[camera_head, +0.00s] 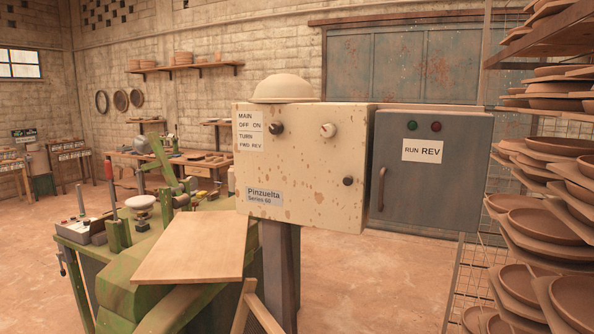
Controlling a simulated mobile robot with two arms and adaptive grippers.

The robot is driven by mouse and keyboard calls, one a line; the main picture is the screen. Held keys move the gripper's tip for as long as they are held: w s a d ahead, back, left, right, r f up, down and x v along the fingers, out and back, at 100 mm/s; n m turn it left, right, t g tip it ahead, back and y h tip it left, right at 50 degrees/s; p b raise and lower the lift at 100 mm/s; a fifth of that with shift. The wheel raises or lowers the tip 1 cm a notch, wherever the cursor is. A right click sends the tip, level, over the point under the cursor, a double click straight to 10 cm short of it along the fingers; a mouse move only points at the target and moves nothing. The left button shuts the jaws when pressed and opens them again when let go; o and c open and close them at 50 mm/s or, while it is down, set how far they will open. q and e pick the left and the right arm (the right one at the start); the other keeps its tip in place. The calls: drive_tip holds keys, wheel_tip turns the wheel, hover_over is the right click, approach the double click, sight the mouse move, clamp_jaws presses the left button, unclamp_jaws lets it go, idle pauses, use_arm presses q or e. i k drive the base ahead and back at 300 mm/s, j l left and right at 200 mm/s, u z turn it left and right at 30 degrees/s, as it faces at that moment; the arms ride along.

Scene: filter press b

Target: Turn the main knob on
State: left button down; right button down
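A cream control box (300,180) with brown stains stands on a dark post in the middle of the view. Its upper left labels (250,122) read "MAIN OFF ON" and "TURN FWD REV". A dark knob (276,128) sits just right of these labels. A pale knob (327,130) sits further right, and a small dark knob (348,181) is at the lower right. I cannot tell from the view which setting any knob points to. Neither of my grippers is in view.
A grey cabinet (430,185) with a handle, green and red lights and a "RUN REV" label adjoins the box on the right. A green machine (130,270) with a wooden board (195,250) stands front left. Racks of clay dishes (545,215) line the right side.

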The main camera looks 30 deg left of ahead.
sight(277, 128)
drive_tip(key=i+l+u, duration=0.1)
drive_tip(key=u, duration=1)
